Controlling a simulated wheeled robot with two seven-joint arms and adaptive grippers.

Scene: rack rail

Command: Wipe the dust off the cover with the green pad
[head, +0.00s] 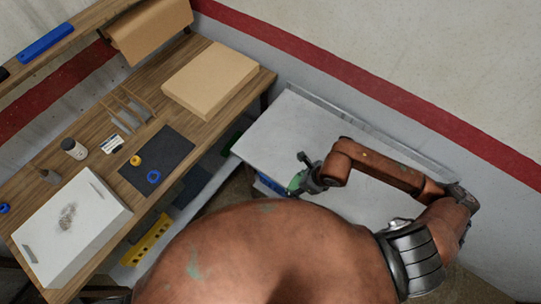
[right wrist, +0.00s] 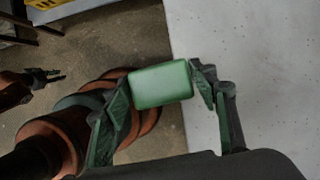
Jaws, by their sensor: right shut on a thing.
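The cover (head: 100,195) is a white, box-like panel on the wooden bench at the lower left of the head view. A grey dust patch (head: 68,216) lies near its middle. My right gripper (head: 300,182) is far to the right of the cover, by the edge of a pale table. In the right wrist view this gripper (right wrist: 162,84) is shut on the green pad (right wrist: 160,85), a rounded block held between its two fingers. The pad is mostly hidden in the head view. A dark gripper at the left of the right wrist view (right wrist: 42,77) appears to be my left one; its jaws are unclear.
The wooden bench (head: 90,125) also bears a cardboard box (head: 210,80), a dark mat (head: 165,170) with a blue ring and a yellow item, a small jar (head: 74,148) and a wire rack. The pale table (head: 285,125) is largely bare. A gap separates bench and table.

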